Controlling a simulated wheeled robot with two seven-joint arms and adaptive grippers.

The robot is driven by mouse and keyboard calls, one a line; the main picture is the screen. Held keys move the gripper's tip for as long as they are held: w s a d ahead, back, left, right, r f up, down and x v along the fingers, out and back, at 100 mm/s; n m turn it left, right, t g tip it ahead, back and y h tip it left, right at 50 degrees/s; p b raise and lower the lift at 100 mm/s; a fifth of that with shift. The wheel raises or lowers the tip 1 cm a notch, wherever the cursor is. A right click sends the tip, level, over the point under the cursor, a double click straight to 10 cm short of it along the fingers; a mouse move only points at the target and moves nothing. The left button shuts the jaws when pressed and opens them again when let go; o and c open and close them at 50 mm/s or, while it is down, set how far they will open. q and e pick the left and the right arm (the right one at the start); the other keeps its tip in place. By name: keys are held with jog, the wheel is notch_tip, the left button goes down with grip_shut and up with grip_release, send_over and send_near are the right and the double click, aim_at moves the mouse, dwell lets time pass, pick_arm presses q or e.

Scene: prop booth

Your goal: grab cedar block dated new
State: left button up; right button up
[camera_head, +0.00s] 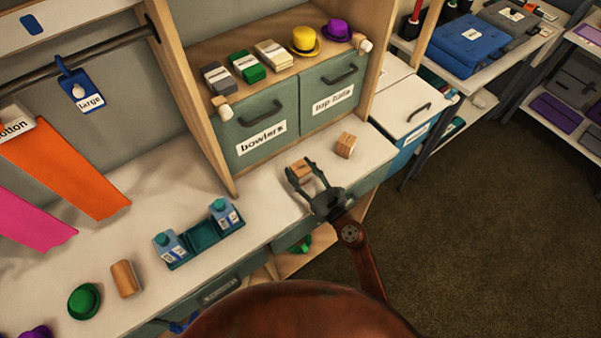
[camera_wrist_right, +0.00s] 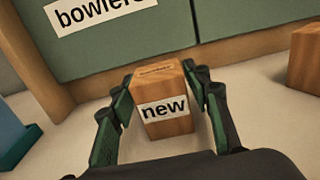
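The cedar block labelled "new" (camera_wrist_right: 163,106) stands on the white counter in the right wrist view, between the two fingers of my right gripper (camera_wrist_right: 160,90). In the head view the same wooden block (camera_head: 299,170) shows between the fingertips of my right gripper (camera_head: 308,172). The fingers are spread around the block; a narrow gap seems to show on its left side, and contact on the right is unclear. A small label on its top is too small to read. My left gripper is not in view.
A second wooden block (camera_head: 346,145) stands to the right, its label unseen. Another wooden block (camera_head: 125,279) is at the counter's left, beside a green hat (camera_head: 84,301). A teal tray (camera_head: 204,236) holds blue cartons. The "bowlers" drawer (camera_head: 252,122) is just behind the gripper.

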jog(key=c, duration=0.8)
jog(key=shift+r, duration=0.1)
